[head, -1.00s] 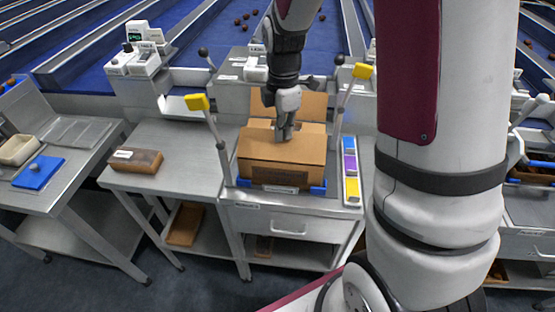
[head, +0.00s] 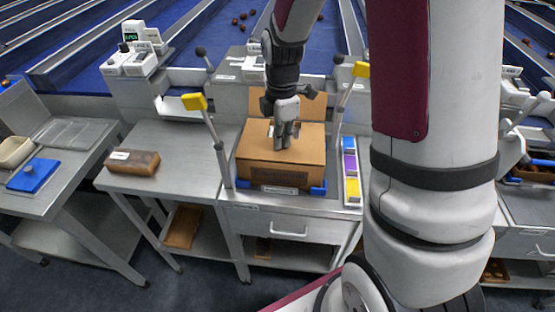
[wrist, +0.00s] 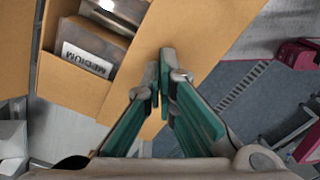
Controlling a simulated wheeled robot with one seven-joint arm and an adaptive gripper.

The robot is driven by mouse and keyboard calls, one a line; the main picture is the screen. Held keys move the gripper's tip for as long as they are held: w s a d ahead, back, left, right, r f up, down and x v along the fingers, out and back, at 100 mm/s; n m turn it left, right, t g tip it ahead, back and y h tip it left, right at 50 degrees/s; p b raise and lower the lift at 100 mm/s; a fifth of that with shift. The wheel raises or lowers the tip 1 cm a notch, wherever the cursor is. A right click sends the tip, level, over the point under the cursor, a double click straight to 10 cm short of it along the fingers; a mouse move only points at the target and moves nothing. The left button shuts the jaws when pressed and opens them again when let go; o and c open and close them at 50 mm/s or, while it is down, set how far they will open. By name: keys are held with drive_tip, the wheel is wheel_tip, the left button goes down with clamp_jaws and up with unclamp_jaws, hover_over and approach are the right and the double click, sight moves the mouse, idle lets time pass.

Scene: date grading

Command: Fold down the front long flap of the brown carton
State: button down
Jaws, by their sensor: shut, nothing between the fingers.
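The brown carton (head: 272,175) sits on the bench between two posts. Its front long flap (head: 255,147) lies inward over the top, near level; it also shows as a broad brown panel in the wrist view (wrist: 205,40). The back flap (head: 306,106) stands up behind. My gripper (head: 283,142) is shut and empty, pointing down at the front flap; its fingertips (wrist: 160,75) appear over the panel. Whether they touch it I cannot tell. In the wrist view, a clear pack labelled MEDIUM (wrist: 88,65) shows in the gap beside the flap.
A brown block (head: 133,162) sits on the left table, which is otherwise clear.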

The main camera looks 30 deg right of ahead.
wheel_tip(320, 180, up, 11)
drive_tip(key=p, duration=0.5)
